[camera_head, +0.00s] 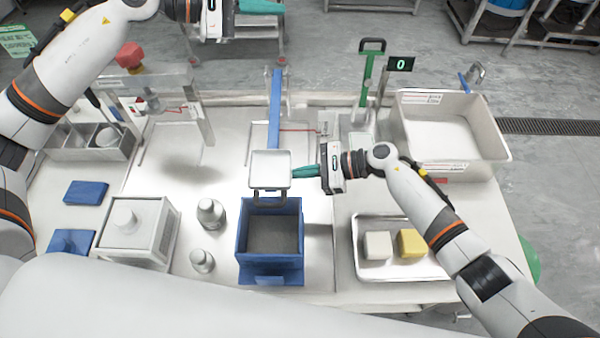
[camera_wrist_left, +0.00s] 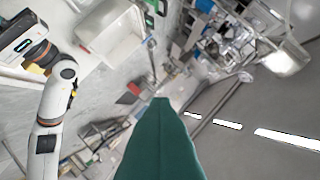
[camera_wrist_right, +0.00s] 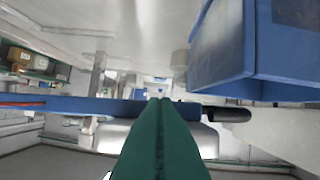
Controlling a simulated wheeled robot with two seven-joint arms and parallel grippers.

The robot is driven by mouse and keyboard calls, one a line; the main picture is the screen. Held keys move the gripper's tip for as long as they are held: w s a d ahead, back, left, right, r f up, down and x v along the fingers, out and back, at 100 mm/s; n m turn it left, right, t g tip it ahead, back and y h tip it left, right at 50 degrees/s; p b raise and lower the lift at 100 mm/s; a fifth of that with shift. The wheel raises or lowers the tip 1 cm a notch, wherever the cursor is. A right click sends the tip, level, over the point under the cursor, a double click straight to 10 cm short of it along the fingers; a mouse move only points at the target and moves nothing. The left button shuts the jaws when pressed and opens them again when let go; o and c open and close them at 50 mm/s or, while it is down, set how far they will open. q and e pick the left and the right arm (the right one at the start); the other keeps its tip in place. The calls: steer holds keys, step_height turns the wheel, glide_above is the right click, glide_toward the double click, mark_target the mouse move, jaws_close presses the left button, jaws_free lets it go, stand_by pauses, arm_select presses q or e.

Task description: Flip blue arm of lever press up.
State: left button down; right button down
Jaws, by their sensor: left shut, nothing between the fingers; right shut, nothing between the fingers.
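The long blue arm (camera_head: 274,108) runs from the back of the table toward a silver square pan (camera_head: 270,169). A dark handle (camera_head: 269,196) shows just in front of the pan. My right gripper (camera_head: 296,171) is shut and empty, its teal fingertips at the pan's right edge. In the right wrist view the blue arm (camera_wrist_right: 85,106) lies across the picture with a dark grip (camera_wrist_right: 228,115) at its end, and my right fingertips (camera_wrist_right: 160,102) overlap it; contact cannot be told. My left gripper (camera_head: 284,7) is shut and empty, raised at the top edge, far from the arm.
An open blue box (camera_head: 242,235) stands just in front of the pan. A green lever (camera_head: 367,76) and a display reading 0 (camera_head: 401,64) stand behind right. A tray (camera_head: 400,275) with two blocks and a white bin (camera_head: 495,145) are at right.

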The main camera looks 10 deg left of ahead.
arm_select(q)
steer(key=c, duration=1.5)
jaws_free()
steer(key=shift+o, duration=0.2)
